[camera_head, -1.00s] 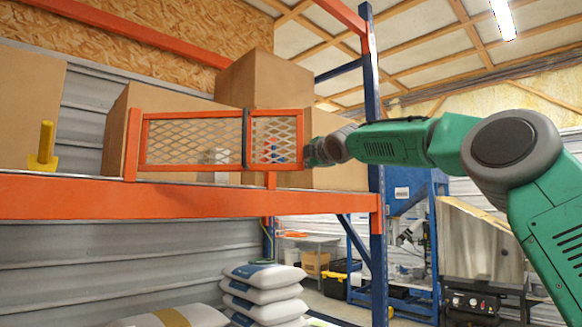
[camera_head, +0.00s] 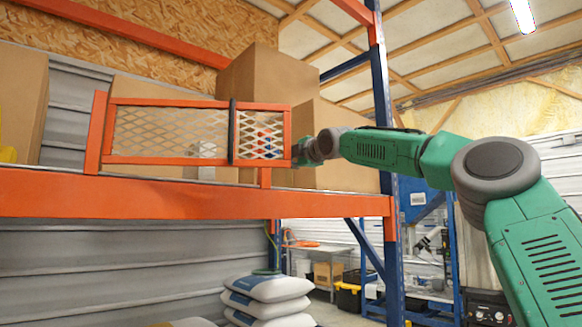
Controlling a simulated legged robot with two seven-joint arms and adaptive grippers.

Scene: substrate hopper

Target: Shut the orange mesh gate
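The orange mesh gate (camera_head: 168,131) stands just above the orange shelf beam, with an upright orange post (camera_head: 95,132) at its left end. A dark vertical bar (camera_head: 232,132) crosses it right of its middle. I cannot tell exactly how far it stands from the beam. My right gripper (camera_head: 302,152) is at the gate's right end, against or very close to its end upright. Its fingers are small and partly hidden there, so I cannot tell whether they are closed on the frame. My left gripper is not in view.
Cardboard boxes (camera_head: 262,75) stand on the shelf behind the gate. The orange beam (camera_head: 180,193) runs below it to a blue rack upright (camera_head: 384,110). White sacks (camera_head: 268,288) are stacked under the shelf. Small red and blue items show through the mesh.

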